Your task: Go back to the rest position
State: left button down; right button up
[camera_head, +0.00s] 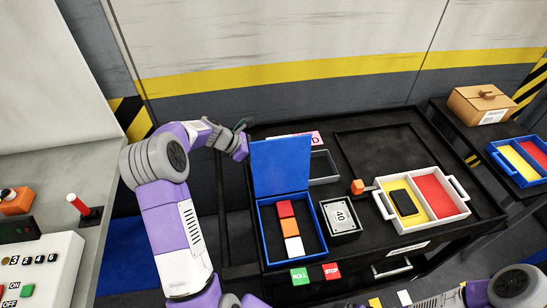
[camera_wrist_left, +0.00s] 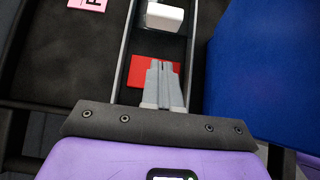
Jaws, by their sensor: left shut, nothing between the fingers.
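My left arm (camera_head: 174,215) rises from the bottom of the head view and bends over to the right. Its gripper end is beside the raised blue lid (camera_head: 281,165), which hides the fingertips there. In the left wrist view my left gripper (camera_wrist_left: 163,66) is shut and empty, in front of a narrow grey tray (camera_wrist_left: 120,60). A red piece (camera_wrist_left: 143,72) and a white block (camera_wrist_left: 164,17) lie in that tray. Whether the fingers touch anything is hard to tell. Part of my right arm (camera_head: 478,293) shows at the lower right; its gripper is not visible.
The open blue box (camera_head: 265,237) holds red, orange and white blocks. A grey "40" block (camera_head: 340,216) and a white tray (camera_head: 429,222) with a black item (camera_head: 405,203) stand right of it. A control panel (camera_head: 36,270) is at left. The cart's back right is bare.

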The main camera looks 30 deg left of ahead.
pick_arm(q)
jog(key=shift+v, duration=1.95)
jog(key=shift+p, duration=0.3)
